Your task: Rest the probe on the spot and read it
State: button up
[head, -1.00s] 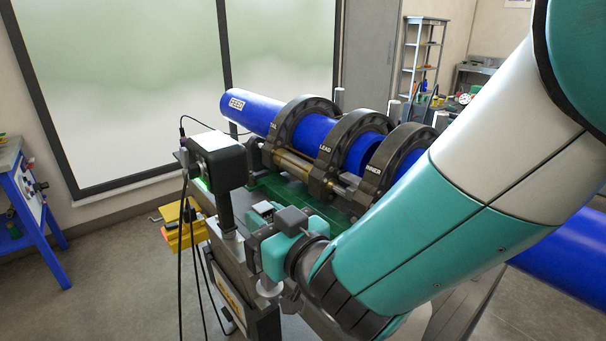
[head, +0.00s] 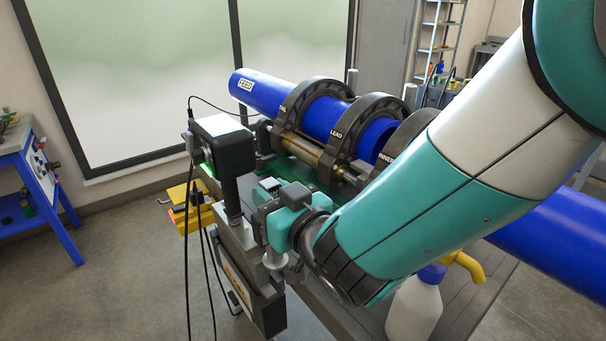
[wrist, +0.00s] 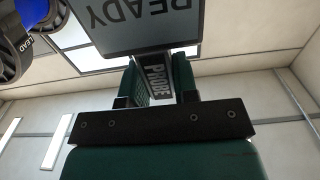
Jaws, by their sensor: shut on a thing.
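My gripper (wrist: 161,76) is shut on the probe (wrist: 157,88), a grey body lettered PROBE between the green fingers in the wrist view. A grey screen reading READY (wrist: 140,22), upside down, is above it. In the head view my gripper (head: 274,202) is at the near side of the cart, beside a black box on a post and apart from the pipes. I cannot make out the spot; my arm hides part of the right-hand pipe.
The black box (head: 222,146) with trailing cables stands close left of my gripper. A white bottle with a yellow spout (head: 416,303) stands on the cart below my arm. A blue workbench (head: 52,210) is at left, with open floor between.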

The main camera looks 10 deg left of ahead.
jog(key=shift+f+p+x, duration=0.25)
jog(key=shift+f+x, duration=0.05)
jog(key=shift+x, duration=1)
jog(key=shift+f+p+x, duration=0.2)
jog(key=shift+f+x, duration=0.05)
jog(key=shift+x, duration=1.05)
jog(key=shift+f+p+x, duration=0.25)
jog(key=shift+f+x, duration=0.05)
jog(key=shift+x, duration=1)
jog(key=shift+d+f+b, duration=0.1)
jog(key=shift+f+b, duration=0.75)
jog(key=shift+b, duration=0.15)
dwell(1.6)
jog(key=shift+r, duration=0.1)
jog(key=shift+r+p, duration=0.35)
jog(key=shift+r, duration=0.75)
